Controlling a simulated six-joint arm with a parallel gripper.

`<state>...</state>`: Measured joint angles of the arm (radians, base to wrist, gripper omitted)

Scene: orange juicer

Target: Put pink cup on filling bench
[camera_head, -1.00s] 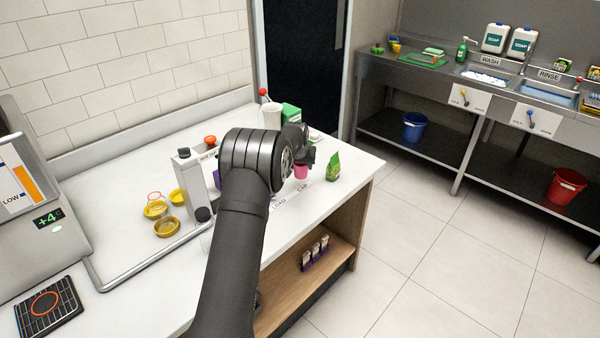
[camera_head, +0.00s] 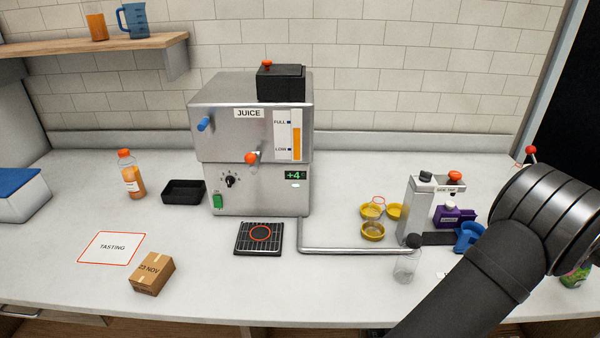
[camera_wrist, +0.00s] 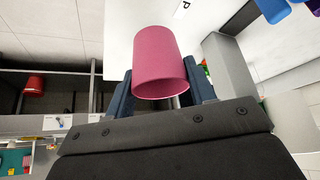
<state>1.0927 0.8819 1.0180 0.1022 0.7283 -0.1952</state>
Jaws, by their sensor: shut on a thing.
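The pink cup (camera_wrist: 166,60) is between the two dark fingers of my gripper (camera_wrist: 162,92) in the wrist view. My gripper is shut on it. The cup looks tilted in that view, and its lower rim faces the palm. In the head view only my dark arm shows at the right; the cup and the fingers are out of frame. The white bench (camera_head: 340,285) runs across the head view and carries the silver juice machine (camera_head: 250,150). I cannot tell which part is called the filling bench.
A black grille (camera_head: 244,248) with an orange ring lies before the machine. A metal rail (camera_head: 350,250), a clear glass (camera_head: 407,266), yellow dishes (camera_head: 373,232) and a silver dispenser (camera_head: 416,210) stand right of it. A carton (camera_head: 152,274) and orange bottle (camera_head: 131,175) are left.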

